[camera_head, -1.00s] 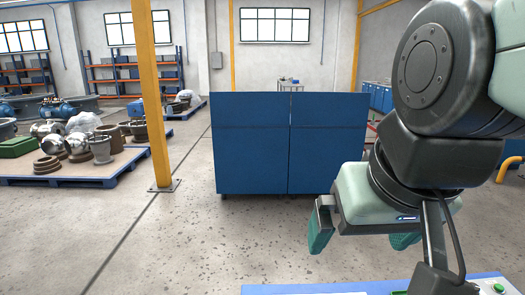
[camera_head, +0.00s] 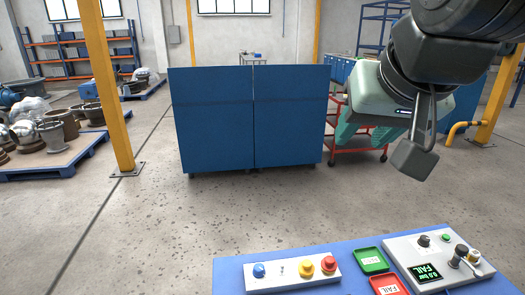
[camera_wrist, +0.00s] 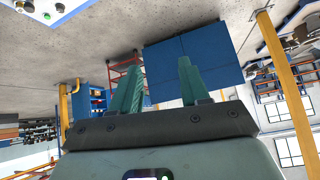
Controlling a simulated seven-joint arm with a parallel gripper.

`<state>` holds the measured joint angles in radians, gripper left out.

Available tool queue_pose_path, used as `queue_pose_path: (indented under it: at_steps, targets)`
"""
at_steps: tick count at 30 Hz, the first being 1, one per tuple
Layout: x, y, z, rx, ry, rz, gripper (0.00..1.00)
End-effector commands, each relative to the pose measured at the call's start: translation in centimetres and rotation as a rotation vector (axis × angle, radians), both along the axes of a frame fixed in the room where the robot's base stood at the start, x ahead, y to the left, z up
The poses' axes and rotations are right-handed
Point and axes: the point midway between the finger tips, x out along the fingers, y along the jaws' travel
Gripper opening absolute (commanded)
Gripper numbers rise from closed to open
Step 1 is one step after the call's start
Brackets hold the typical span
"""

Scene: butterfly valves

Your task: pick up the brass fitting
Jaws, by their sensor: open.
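My gripper (camera_head: 366,134) is at the upper right of the head view, well above and beyond the blue bench. Its green fingers are apart, with nothing between them; they also show spread in the wrist view (camera_wrist: 159,72). I cannot clearly make out the brass fitting. A small brass-coloured piece (camera_head: 474,256) sits by dark knob-like parts at the right of the grey tester (camera_head: 440,262), but it is too small to identify.
The blue bench top (camera_head: 235,262) carries a white button box (camera_head: 293,271), a green tray (camera_head: 371,260) and a red FAIL tray (camera_head: 388,284). Blue cabinets (camera_head: 250,120) and a red cart (camera_head: 345,140) stand behind. Valve parts lie on a pallet (camera_head: 60,160) at left.

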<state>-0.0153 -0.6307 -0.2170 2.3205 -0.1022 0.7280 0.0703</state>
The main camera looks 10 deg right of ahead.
Motion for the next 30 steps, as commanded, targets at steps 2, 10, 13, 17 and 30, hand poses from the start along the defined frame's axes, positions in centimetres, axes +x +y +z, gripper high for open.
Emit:
queue_pose_path:
  at_steps: [2,10,13,17,30]
  targets:
    - [1.9,-3.8,1.9,-0.009,-0.056,-0.093,0.45]
    - [6.4,-9.3,2.6,-0.151,-0.003,-0.203,0.45]
    - [8.3,-11.2,1.9,-0.203,0.049,-0.224,0.45]
    - [11.2,-15.0,-0.2,-0.264,0.137,-0.251,0.45]
    - [15.8,-35.4,-17.9,-0.204,0.387,-0.327,0.45]
